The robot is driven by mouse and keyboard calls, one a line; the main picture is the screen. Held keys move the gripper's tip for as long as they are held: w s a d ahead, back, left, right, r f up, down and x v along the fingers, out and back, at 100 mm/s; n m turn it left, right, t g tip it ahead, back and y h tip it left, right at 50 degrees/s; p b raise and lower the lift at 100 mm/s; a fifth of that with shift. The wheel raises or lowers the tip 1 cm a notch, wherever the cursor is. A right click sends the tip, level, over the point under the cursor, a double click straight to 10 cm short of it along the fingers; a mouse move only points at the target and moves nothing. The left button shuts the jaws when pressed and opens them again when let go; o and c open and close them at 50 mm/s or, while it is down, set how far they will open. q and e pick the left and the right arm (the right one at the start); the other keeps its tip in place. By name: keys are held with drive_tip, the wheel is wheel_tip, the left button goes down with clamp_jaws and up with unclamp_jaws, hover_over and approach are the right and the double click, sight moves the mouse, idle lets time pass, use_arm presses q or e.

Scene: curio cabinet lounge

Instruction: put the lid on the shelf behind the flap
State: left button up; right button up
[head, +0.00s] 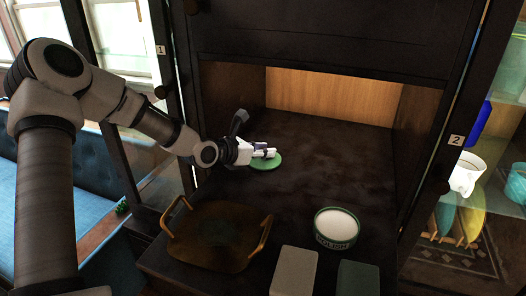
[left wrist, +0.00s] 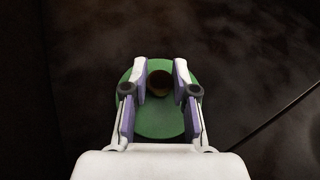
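The green round lid (head: 266,163) is inside the open cabinet compartment, near its left side, low over the dark shelf (head: 325,150). I cannot tell whether it touches the shelf. My left gripper (head: 262,152) reaches in from the left. My right gripper is out of view.
A brown two-handled tray (head: 213,235), a white-topped green tin (head: 336,224), a grey block (head: 294,272) and a dark green block (head: 358,278) stand in front of the compartment. Dark side posts bound the opening. The shelf right of the lid is clear.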

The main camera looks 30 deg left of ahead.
use_arm(q)
drive_tip(key=shift+o, duration=1.1)
drive_tip(key=shift+w+d, duration=0.1)
drive_tip(key=shift+r+p, duration=0.35)
drive_tip(key=shift+v, duration=1.2)
drive_tip(key=p+v, duration=0.1)
drive_tip(key=v, duration=0.1)
drive_tip(key=p+v, duration=0.2)
drive_tip(key=shift+r, duration=0.3)
drive_tip(key=p+v, duration=0.5)
drive_tip(key=p, duration=0.6)
drive_tip(key=shift+s+f+p, duration=0.15)
drive_tip(key=shift+s+p, duration=0.2)
drive_tip(key=shift+p, duration=0.15)
drive_tip(key=shift+f, duration=0.15)
